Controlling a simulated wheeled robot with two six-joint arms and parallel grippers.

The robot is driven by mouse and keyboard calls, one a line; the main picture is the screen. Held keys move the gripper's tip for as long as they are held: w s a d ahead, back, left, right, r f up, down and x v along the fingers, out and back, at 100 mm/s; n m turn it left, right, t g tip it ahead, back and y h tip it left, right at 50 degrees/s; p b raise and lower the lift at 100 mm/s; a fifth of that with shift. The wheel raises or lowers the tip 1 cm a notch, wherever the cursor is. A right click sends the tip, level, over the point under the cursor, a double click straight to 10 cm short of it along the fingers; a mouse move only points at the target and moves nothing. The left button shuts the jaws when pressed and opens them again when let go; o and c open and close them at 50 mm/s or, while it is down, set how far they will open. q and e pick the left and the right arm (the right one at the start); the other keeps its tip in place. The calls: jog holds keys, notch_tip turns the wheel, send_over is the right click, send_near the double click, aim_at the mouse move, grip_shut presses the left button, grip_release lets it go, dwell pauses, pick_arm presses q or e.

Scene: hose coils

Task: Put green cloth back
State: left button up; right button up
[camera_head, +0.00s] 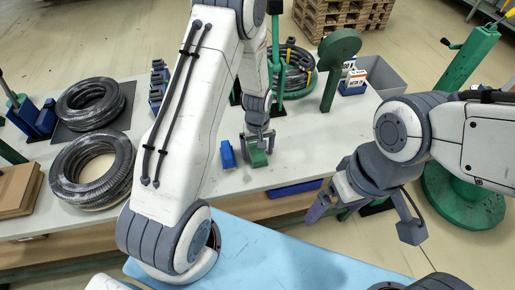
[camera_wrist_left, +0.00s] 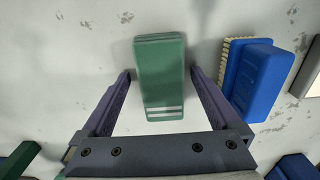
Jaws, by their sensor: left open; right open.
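The green cloth (camera_wrist_left: 160,75) is a folded green block with pale stripes at its near end. It lies on the white table in the left wrist view. It also shows in the head view (camera_head: 257,158) below my left gripper. My left gripper (camera_wrist_left: 160,90) is open, with one finger on each side of the cloth's near part and small gaps between. In the head view my left gripper (camera_head: 258,141) reaches down to the table. My right gripper (camera_head: 362,218) is open and empty, in the air past the table's front edge, away from the cloth.
A blue brush (camera_wrist_left: 258,80) lies just right of the cloth in the left wrist view. Black hose coils (camera_head: 92,168) sit on the table at the left. A grey bin (camera_head: 380,78), a white-orange box (camera_head: 354,80) and a green stand (camera_head: 335,60) are at the back right.

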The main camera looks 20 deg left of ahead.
pick_arm(q)
notch_tip(320, 180, up, 12)
jog(key=b, duration=0.1)
jog(key=shift+r, duration=0.2)
jog(key=shift+f, duration=0.1)
dwell(0.3)
notch_tip(320, 180, down, 12)
jog(key=shift+s+p, duration=0.1)
jog(key=shift+p, duration=0.55)
jog(key=shift+w+r, duration=0.2)
jog(key=shift+r, duration=0.1)
jog(key=shift+s+r+b, duration=0.1)
jog(key=shift+r+b, duration=0.25)
jog(key=shift+r, duration=1.05)
jog(key=shift+f, duration=0.1)
